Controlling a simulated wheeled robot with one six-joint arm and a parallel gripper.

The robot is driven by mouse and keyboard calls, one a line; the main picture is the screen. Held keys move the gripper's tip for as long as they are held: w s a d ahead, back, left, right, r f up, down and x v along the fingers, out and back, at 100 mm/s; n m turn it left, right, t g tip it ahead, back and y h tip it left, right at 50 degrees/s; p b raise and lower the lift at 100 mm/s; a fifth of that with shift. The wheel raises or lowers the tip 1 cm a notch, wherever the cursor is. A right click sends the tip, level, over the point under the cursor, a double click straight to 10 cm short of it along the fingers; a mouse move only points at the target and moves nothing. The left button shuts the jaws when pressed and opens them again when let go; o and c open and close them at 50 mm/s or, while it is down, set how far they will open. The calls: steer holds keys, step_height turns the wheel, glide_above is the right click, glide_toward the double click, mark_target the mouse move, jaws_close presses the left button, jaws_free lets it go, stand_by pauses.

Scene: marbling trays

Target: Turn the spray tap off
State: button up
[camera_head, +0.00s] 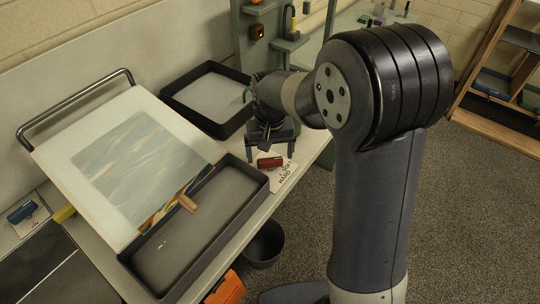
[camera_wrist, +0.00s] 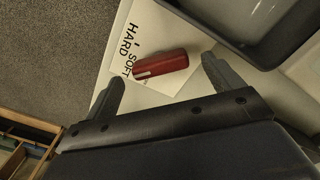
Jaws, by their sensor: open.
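A red handle (camera_head: 270,162) with a pale mark lies on a white card (camera_head: 285,178) lettered "HARD" and "SOFT", on the bench near its front edge. No tap body or spout shows beside it, so I cannot tell whether it is the spray tap's handle. In the wrist view the red handle (camera_wrist: 161,66) shows between my fingertips, slanting across the card (camera_wrist: 145,28). My gripper (camera_head: 271,152) is open, pointing down just behind and above the red handle. I cannot tell whether the fingers touch anything. It also shows in the wrist view (camera_wrist: 163,72).
A dark tray (camera_head: 232,80) stands behind my gripper, and another (camera_head: 238,214) lies left of the card. A tilted board (camera_head: 60,150) holds a marbled sheet. A blue handle (camera_head: 22,211) sits on a far-left card. A bucket (camera_head: 264,246) stands below the bench.

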steer(key=shift+f, duration=1.05)
steer(key=c, duration=1)
steer(key=shift+n, duration=0.4)
steer(key=n, duration=0.3)
steer(key=shift+n, duration=2.6)
